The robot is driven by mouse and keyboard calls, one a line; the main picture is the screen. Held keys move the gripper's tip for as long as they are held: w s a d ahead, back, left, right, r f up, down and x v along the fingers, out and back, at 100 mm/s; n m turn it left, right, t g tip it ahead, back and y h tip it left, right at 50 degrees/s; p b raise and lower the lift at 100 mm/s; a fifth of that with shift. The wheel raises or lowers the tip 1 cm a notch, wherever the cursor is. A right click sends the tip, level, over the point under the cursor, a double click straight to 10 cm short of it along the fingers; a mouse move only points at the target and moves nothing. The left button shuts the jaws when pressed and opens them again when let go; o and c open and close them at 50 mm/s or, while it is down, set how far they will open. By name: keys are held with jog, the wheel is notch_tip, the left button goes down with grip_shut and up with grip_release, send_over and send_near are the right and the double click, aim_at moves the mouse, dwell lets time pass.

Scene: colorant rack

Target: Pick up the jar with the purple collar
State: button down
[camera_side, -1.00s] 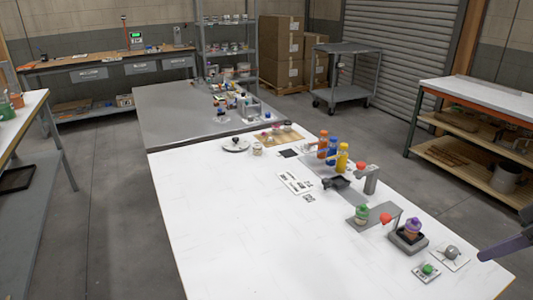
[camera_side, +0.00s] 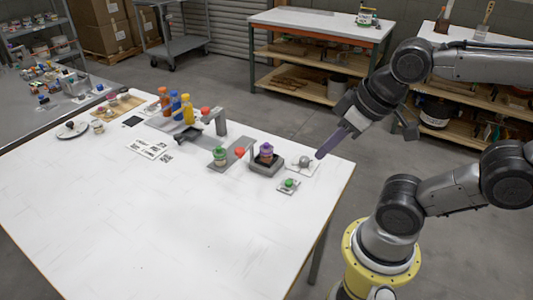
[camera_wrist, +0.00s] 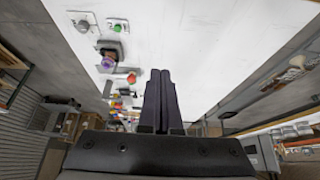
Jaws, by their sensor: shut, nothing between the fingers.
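The jar with the purple collar (camera_side: 266,153) stands upright on a dark square base (camera_side: 265,168) near the table's right corner. In the wrist view its purple part (camera_wrist: 108,62) shows left of my fingers. My gripper (camera_side: 319,156) is shut and empty, its long fingers slanting down to the right of the jar, apart from it. The shut fingers (camera_wrist: 160,73) also show in the wrist view. A green-topped jar (camera_side: 220,156) stands to the left on a grey plate.
A red knob (camera_side: 239,153) on a bracket stands between the two jars. A grey knob (camera_side: 304,161) and a green button (camera_side: 289,183) sit close right of the purple-collared jar. Several colored bottles (camera_side: 187,110) stand farther back. The table's front is clear.

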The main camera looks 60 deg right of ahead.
jog(key=c, duration=0.5)
grip_release()
